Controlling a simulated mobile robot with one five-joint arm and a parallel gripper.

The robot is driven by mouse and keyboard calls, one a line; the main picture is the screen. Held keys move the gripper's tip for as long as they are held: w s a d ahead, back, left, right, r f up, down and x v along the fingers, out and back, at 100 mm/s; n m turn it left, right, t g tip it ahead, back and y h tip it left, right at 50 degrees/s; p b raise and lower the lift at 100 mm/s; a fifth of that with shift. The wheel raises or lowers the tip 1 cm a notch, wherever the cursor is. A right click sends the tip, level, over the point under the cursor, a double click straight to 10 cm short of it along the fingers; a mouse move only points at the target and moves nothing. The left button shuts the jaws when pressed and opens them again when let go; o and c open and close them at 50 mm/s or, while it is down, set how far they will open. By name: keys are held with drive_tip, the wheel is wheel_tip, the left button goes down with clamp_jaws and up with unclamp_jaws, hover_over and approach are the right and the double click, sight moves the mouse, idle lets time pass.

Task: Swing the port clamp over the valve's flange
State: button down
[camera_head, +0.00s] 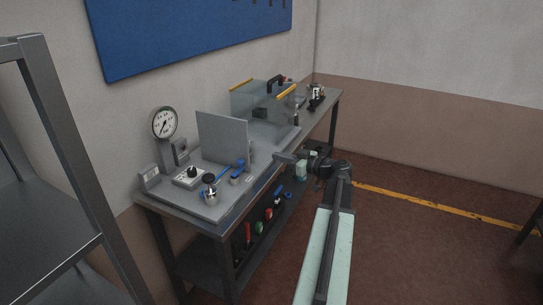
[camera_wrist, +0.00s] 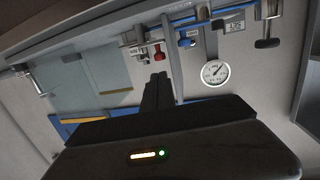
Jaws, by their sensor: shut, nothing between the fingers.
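On the bench's near end, a metal fitting with a black knob (camera_head: 210,190) stands on a grey base plate. Behind it a blue lever (camera_head: 238,167) sits on a small grey body. I cannot tell which of these parts is the port clamp or the valve's flange. The wrist view appears inverted; it shows a blue-handled part (camera_wrist: 186,41), a red knob (camera_wrist: 158,52) and a black knob (camera_wrist: 267,43). My gripper (camera_head: 279,156) is at the bench's front edge, right of the blue lever and apart from it. In the wrist view its fingers (camera_wrist: 158,77) are shut and empty.
A pressure gauge (camera_head: 164,122) stands at the back, left of an upright grey panel (camera_head: 222,136). A clear box (camera_head: 262,103) with yellow edges stands farther along the bench. A lower shelf (camera_head: 207,262) holds coloured items. A metal rack (camera_head: 62,160) stands at left.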

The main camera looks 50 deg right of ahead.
drive_tip(key=w, duration=0.3)
drive_tip(key=w+f+b, duration=0.1)
drive_tip(key=w, duration=0.3)
drive_tip(key=w+a, duration=0.1)
drive_tip(key=w, duration=0.3)
drive_tip(key=shift+w+f, duration=0.15)
drive_tip(key=shift+f, duration=0.1)
drive_tip(key=shift+w, duration=0.35)
drive_tip(key=shift+w+a, duration=0.2)
drive_tip(key=shift+a, duration=0.2)
drive_tip(key=s+r+p, duration=0.1)
drive_tip(key=s, duration=1.3)
drive_tip(key=shift+a+r, duration=0.15)
drive_tip(key=shift+r, duration=0.2)
